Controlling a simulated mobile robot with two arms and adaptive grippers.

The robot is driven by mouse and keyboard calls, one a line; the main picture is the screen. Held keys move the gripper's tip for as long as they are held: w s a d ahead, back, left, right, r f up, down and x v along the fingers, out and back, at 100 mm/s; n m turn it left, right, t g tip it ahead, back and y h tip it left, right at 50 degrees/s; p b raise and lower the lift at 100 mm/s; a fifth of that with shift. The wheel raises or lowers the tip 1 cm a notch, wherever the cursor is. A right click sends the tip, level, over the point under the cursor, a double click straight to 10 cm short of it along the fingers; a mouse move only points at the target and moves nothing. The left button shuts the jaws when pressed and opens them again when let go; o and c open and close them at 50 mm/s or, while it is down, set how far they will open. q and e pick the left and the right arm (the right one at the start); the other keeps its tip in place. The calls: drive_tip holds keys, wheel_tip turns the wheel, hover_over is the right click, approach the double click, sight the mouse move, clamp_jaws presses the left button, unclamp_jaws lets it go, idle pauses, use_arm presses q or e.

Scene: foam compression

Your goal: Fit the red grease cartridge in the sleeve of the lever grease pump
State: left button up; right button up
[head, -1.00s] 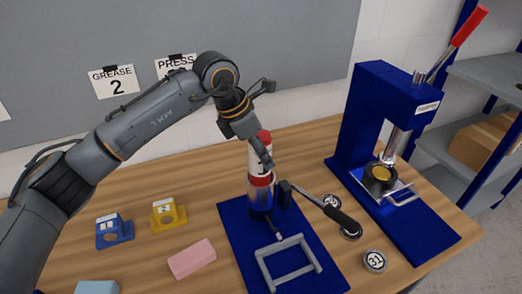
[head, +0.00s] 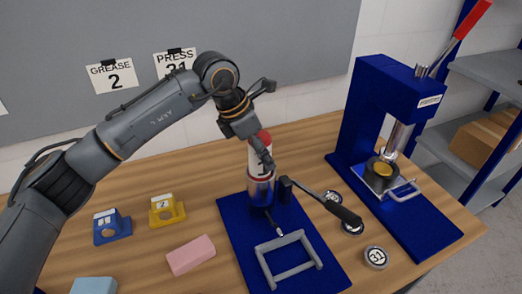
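The red grease cartridge (head: 259,158), with a red top, a white label and a red lower band, stands upright at the sleeve (head: 261,193) of the lever grease pump. Its lower end is at or inside the sleeve mouth; how deep it sits I cannot tell. The pump is on a blue base plate (head: 233,222), with a black-gripped lever (head: 342,213) to the right. My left gripper (head: 266,121) is at the cartridge's upper part, fingers spread wide, one finger in front of the label. My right gripper is out of view.
A blue press (head: 360,115) with a red-tipped lever stands at the right. Blue (head: 110,229) and yellow (head: 166,211) stands and a pink block (head: 191,254) lie left of the pump. Round numbered pieces, one marked 31 (head: 375,257), lie between pump and press. Wall cards read GREASE 2 and PRESS 31.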

use_arm(q)
drive_tip(key=shift+o, duration=0.4)
drive_tip(key=v, duration=1.2)
